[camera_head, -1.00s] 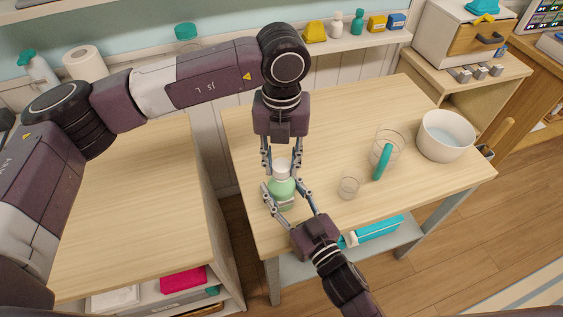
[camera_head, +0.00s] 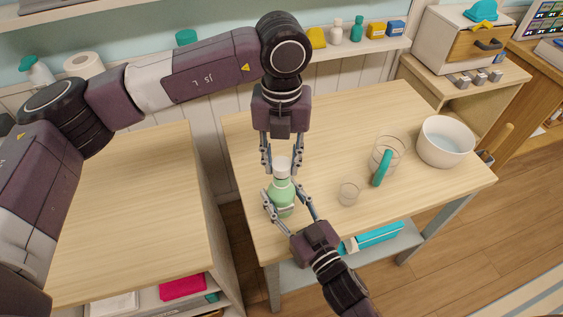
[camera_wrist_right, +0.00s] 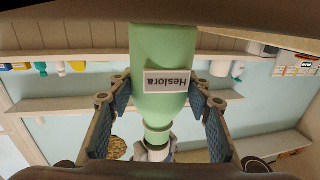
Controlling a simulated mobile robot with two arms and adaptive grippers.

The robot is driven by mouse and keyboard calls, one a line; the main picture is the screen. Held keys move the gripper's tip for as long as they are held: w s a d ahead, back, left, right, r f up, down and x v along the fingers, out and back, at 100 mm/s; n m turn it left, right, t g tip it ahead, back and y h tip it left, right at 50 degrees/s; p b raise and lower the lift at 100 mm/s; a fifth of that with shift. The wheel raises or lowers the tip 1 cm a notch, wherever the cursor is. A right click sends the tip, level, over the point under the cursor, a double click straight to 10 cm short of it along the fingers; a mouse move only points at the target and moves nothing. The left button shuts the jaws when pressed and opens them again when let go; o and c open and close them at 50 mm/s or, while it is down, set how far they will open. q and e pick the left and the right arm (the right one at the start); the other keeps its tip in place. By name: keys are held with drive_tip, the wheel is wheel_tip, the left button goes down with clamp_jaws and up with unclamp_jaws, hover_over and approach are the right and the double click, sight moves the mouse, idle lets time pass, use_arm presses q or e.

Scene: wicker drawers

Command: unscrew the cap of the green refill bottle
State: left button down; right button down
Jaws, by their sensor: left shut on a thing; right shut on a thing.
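The green refill bottle (camera_head: 282,197) is upright over the near left part of the table. My right gripper (camera_head: 285,202) comes from the front and is shut around its body. In the right wrist view the bottle (camera_wrist_right: 165,50) appears upside down, with a label between the two fingers. The white cap (camera_head: 282,164) is above the bottle's neck. My left gripper (camera_head: 282,163) points down from above and is shut on the cap. Whether the cap still touches the neck is hard to tell.
A wall shelf behind holds small bottles and boxes. The table's middle and back are clear.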

sight(281, 163)
use_arm(q)
drive_tip(key=shift+r, duration=1.6)
use_arm(e)
drive_tip(key=c, duration=0.9)
unclamp_jaws()
drive_tip(key=shift+c, duration=0.2)
drive_tip(key=shift+s+d, duration=0.3)
drive_tip(key=shift+s, duration=0.2)
drive_tip(key=v, duration=1.1)
drive_tip(key=shift+r, duration=0.1)
